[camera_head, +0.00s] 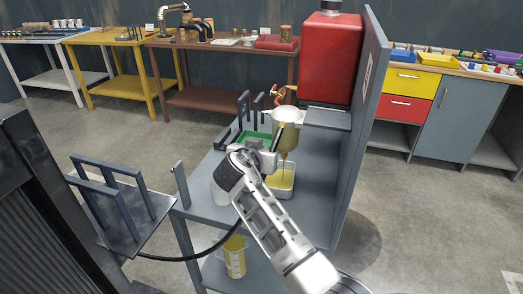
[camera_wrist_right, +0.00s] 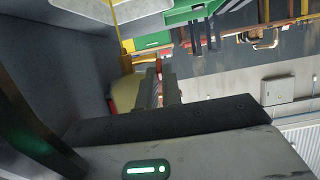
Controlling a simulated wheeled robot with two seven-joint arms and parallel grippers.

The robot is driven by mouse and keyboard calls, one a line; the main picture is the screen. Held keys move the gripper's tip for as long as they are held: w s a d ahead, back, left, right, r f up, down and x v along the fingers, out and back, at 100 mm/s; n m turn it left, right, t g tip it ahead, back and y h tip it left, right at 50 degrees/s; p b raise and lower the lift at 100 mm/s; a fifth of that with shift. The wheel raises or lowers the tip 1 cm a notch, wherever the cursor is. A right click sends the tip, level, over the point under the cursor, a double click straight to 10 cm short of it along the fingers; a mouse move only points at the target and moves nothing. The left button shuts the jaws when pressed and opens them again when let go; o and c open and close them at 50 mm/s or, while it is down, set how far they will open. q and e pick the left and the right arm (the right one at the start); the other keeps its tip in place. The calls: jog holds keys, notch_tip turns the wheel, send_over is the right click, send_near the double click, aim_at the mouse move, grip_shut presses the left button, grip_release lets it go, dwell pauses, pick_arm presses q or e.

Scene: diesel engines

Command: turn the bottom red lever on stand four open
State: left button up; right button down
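The stand (camera_head: 320,185) is a grey-blue bench with a tall side panel and a red tank (camera_head: 330,58). Below the tank hangs a filter with a white head (camera_head: 287,115) and a yellowish bowl (camera_head: 287,138). A small red lever (camera_head: 273,93) shows at the upper left of the white head. A small orange-red piece near the bowl is mostly hidden by my right gripper (camera_head: 276,140), which is right beside the bowl. In the right wrist view, a red tip (camera_wrist_right: 158,66) shows just past the fingers (camera_wrist_right: 160,88); contact and finger gap are unclear. My left gripper is not in view.
Yellow liquid sits in a clear tray (camera_head: 281,182) under the bowl. A green tray (camera_head: 250,138) with dark upright posts stands behind my gripper. A yellow jug (camera_head: 235,258) is on the lower shelf. A bracket with posts (camera_head: 120,215) stands at left. Workbenches line the back.

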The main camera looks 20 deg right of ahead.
jog(key=g+y, duration=0.1)
jog(key=w+r+g+y, duration=0.1)
jog(key=g, duration=0.1)
jog(key=shift+d+r, duration=0.2)
jog(key=shift+d, duration=0.15)
jog(key=c, duration=1.8)
grip_release()
jog(key=shift+c, duration=0.2)
